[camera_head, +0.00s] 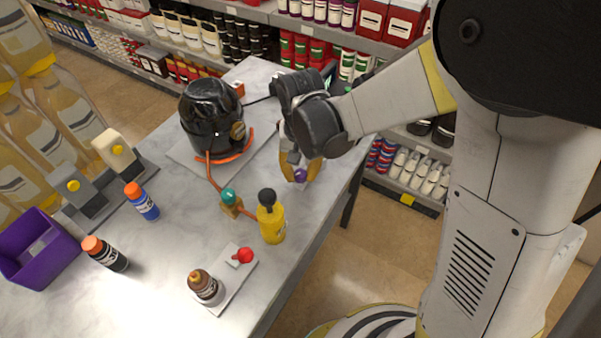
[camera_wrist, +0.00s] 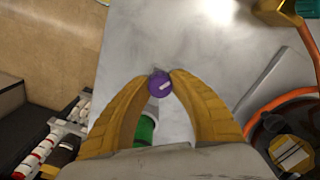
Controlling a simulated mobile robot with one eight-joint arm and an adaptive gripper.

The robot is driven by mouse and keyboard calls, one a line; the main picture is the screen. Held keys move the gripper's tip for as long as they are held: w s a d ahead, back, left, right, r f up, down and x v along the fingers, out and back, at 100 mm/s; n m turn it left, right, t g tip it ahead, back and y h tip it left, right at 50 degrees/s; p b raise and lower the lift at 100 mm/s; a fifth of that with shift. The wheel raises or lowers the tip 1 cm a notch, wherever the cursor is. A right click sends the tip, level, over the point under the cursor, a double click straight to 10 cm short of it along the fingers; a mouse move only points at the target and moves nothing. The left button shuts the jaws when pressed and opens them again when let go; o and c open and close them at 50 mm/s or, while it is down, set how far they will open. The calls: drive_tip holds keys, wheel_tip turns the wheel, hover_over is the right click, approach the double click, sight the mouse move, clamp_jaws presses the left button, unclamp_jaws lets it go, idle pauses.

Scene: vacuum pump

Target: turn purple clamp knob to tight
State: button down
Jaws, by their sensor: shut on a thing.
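The purple clamp knob (camera_wrist: 159,85) is small and round, with a pale bar across its face. In the wrist view it sits between the two yellow fingertips of my gripper (camera_wrist: 160,78), which are closed on it. In the head view the purple knob (camera_head: 300,175) shows just below my gripper (camera_head: 301,176), near the right edge of the marble table. The clamp body under the knob is mostly hidden by the fingers. A green cylinder (camera_wrist: 145,130) shows between the fingers in the wrist view.
A black pump (camera_head: 212,115) with an orange hose stands left of my gripper. A teal-knobbed valve (camera_head: 230,198), a yellow bottle (camera_head: 270,218) and a red knob (camera_head: 245,255) stand nearer the front. A purple bin (camera_head: 38,248) is at far left. Shelves line the back.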

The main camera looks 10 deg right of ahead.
sight(301, 173)
drive_tip(key=c, duration=1.1)
unclamp_jaws()
wheel_tip(301, 173, up, 12)
drive_tip(key=s+d+r+t, duration=0.2)
drive_tip(key=s+d+t, duration=0.1)
drive_tip(key=s+d, duration=0.2)
drive_tip(key=s+d+r+n+t, duration=0.1)
drive_tip(key=s+d+t, duration=0.3)
drive_tip(key=d, duration=0.4)
drive_tip(key=shift+s+d+r, duration=0.25)
drive_tip(key=shift+s+r, duration=0.15)
drive_tip(key=shift+s, duration=0.5)
